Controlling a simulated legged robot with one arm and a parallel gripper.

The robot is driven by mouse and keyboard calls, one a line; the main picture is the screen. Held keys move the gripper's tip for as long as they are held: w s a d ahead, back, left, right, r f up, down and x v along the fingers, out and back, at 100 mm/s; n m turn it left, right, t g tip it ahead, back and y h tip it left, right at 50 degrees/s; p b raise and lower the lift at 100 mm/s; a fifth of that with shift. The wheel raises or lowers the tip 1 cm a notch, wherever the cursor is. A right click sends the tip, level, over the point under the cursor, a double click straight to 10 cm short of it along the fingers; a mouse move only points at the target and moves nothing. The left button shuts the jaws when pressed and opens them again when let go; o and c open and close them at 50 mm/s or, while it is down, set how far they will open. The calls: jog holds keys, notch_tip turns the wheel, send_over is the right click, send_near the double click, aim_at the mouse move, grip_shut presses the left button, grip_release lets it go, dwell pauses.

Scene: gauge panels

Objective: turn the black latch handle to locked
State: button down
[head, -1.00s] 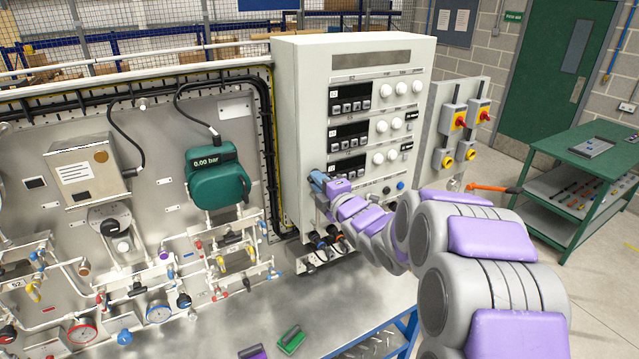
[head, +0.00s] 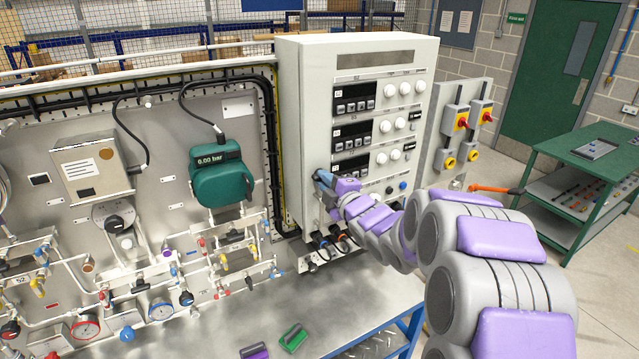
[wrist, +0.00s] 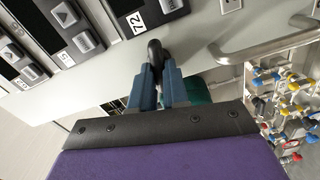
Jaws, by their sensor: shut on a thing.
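The black latch handle (wrist: 155,52) is on the front of the light grey cabinet (head: 306,125). In the wrist view its rounded black end shows between the blue fingers of my gripper (wrist: 158,72), which are shut on it. I cannot read from these frames which way the handle points relative to any locked mark.
A metal bar handle (wrist: 265,50) sticks out close to my gripper in the wrist view. Cable plugs (head: 330,243) are below my wrist. The piping panel (head: 150,225) is to the left. A green bench (head: 590,150) stands at the right.

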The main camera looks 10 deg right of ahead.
jog(key=m, duration=0.3)
jog(key=shift+d+f+m, duration=0.2)
jog(key=shift+d+m, duration=0.05)
jog(key=shift+m, duration=0.15)
jog(key=shift+a, duration=0.1)
dwell(0.8)
jog(key=c, duration=1.4)
grip_release()
jog(key=shift+o, duration=1.4)
jog(key=shift+w+f, duration=0.1)
jog(key=shift+w, duration=0.2)
jog(key=shift+s, duration=0.1)
jog(key=shift+s, duration=0.1)
jog(key=b+v, duration=0.5)
jog(key=v, duration=1.2)
jog(key=shift+b, duration=0.35)
